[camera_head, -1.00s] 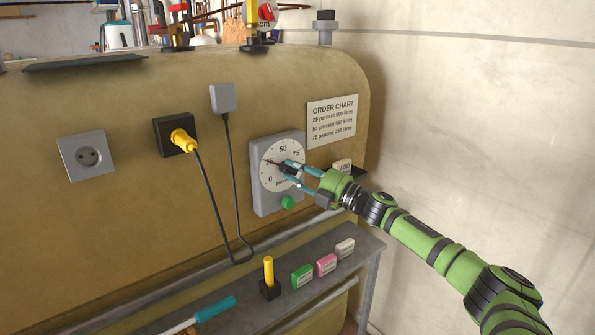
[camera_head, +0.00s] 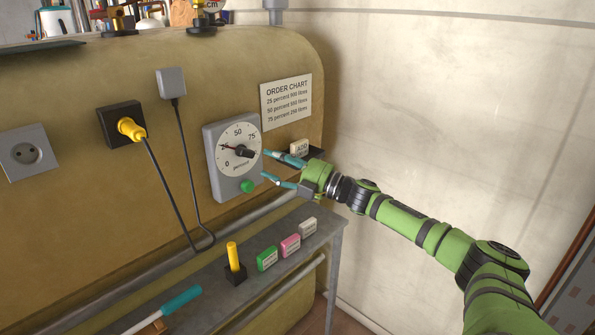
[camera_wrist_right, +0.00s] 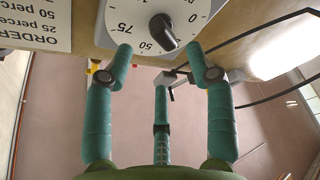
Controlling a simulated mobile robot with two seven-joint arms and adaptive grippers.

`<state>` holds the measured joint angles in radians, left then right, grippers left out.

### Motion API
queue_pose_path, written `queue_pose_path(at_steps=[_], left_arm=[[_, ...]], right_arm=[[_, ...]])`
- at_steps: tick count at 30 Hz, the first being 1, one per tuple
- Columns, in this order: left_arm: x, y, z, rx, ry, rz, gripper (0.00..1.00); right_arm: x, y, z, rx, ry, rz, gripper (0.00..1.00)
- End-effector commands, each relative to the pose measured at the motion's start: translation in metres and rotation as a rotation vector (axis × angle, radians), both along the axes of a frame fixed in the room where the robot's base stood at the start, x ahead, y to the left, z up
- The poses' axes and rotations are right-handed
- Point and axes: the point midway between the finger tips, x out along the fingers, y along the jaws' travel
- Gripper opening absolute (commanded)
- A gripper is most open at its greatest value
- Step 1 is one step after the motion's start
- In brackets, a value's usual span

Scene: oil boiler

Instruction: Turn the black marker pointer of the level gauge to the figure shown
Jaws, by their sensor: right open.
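The level gauge (camera_head: 211,170) is a grey box on the tan boiler, with a white dial marked 0, 50 and 75 and a green button (camera_head: 247,186) below. Its black marker pointer (camera_head: 243,151) sits at the dial's centre. In the wrist view the pointer (camera_wrist_right: 162,30) has its narrow end between 50 and 0, near where 25 would be. My right gripper (camera_head: 266,165) is open and empty, just right of the gauge and apart from the pointer. In the wrist view its fingers (camera_wrist_right: 160,50) are spread below the dial. My left gripper is not in view.
The order chart (camera_head: 287,98) lists percent and litres, upper right of the gauge. The shelf (camera_head: 210,285) holds a yellow-handled piece (camera_head: 233,259) and several small coloured blocks.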

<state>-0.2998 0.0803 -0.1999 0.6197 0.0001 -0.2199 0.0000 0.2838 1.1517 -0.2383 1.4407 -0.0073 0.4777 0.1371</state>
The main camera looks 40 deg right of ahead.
Motion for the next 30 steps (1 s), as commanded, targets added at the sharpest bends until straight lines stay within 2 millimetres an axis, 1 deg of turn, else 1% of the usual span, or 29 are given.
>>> queue_pose_path(at_steps=[1, 6, 15, 21, 30], left_arm=[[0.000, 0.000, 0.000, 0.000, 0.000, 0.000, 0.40], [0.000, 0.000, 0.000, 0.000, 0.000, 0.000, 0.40], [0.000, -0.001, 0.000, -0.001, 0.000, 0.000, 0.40], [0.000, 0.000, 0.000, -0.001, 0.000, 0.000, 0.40], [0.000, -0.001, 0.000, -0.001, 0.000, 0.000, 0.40]], right_arm=[[-0.006, -0.003, -0.004, -0.001, 0.006, 0.000, 0.56], [-0.024, -0.011, -0.008, 0.000, 0.005, 0.000, 0.56], [-0.047, -0.021, -0.011, 0.000, 0.002, 0.000, 0.56], [-0.053, -0.024, -0.012, 0.000, 0.001, 0.000, 0.56], [-0.053, -0.024, -0.011, -0.001, 0.000, 0.000, 0.56]])
